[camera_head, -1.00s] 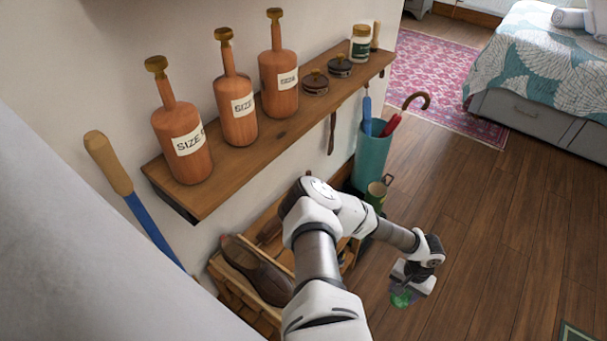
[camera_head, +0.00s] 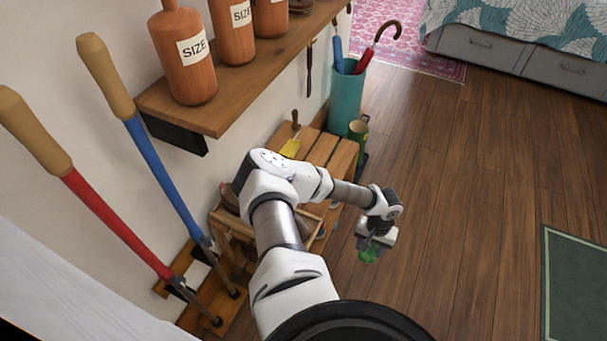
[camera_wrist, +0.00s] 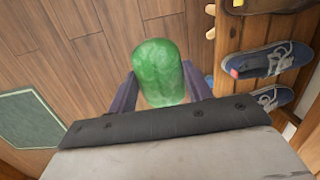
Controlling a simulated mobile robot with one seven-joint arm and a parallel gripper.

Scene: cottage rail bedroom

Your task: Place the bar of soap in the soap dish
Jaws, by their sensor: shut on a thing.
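A green, rounded bar of soap (camera_wrist: 158,72) sits between the two fingers of my gripper (camera_wrist: 160,92) in the wrist view. My gripper is shut on it. In the head view the soap (camera_head: 368,256) shows as a small green shape under my gripper (camera_head: 372,246), held in the air above the wooden floor. I cannot make out a soap dish in either view.
A wooden rack (camera_head: 325,150) with shoes stands left of my arm; blue sneakers (camera_wrist: 265,62) show in the wrist view. A teal umbrella stand (camera_head: 346,100) is behind it. A wall shelf (camera_head: 240,90) holds orange bottles. Open floor (camera_head: 460,200) lies right, with a green mat (camera_head: 575,285).

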